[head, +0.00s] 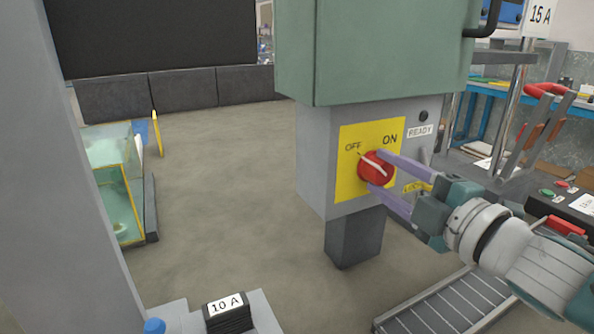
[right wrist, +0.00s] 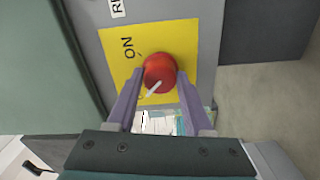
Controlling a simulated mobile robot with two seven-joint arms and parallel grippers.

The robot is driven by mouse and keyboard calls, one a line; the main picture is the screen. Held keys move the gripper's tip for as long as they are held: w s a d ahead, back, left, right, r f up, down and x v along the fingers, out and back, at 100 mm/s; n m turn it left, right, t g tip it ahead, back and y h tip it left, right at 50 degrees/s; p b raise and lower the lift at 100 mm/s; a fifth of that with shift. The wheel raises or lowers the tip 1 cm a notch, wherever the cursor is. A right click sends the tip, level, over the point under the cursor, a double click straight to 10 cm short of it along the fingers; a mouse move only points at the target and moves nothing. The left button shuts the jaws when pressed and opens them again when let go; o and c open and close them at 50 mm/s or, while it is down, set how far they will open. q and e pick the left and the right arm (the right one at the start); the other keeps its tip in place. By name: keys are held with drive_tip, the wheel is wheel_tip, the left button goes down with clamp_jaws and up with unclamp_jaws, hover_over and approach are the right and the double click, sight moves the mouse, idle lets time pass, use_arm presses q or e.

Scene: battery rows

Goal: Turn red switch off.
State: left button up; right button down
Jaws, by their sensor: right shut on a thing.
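The red switch (head: 371,171) is a round red knob with a white pointer line, on a yellow plate (head: 347,186) marked OFF at left and ON at right. In the head view the pointer's upper end lies toward OFF. My right gripper (head: 377,169) is shut on the knob, with one purple finger above and one below it. In the right wrist view the knob (right wrist: 159,68) sits between the two fingertips (right wrist: 161,76), and the white pointer slants down-left, away from the ON label. My left gripper is not in view.
The plate is on a grey box under a green cabinet (head: 390,50). A roller conveyor (head: 436,304) lies below right, and a bench with red handles (head: 548,90) stands at right. A glass tank (head: 108,165) is at left. Open floor (head: 225,160) lies between.

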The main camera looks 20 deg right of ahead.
idle(0.4)
drive_tip(key=shift+c, duration=1.5)
unclamp_jaws()
drive_tip(key=shift+s, duration=0.1)
drive_tip(key=s, duration=0.9)
drive_tip(key=shift+s+d, duration=0.4)
drive_tip(key=shift+p, duration=0.3)
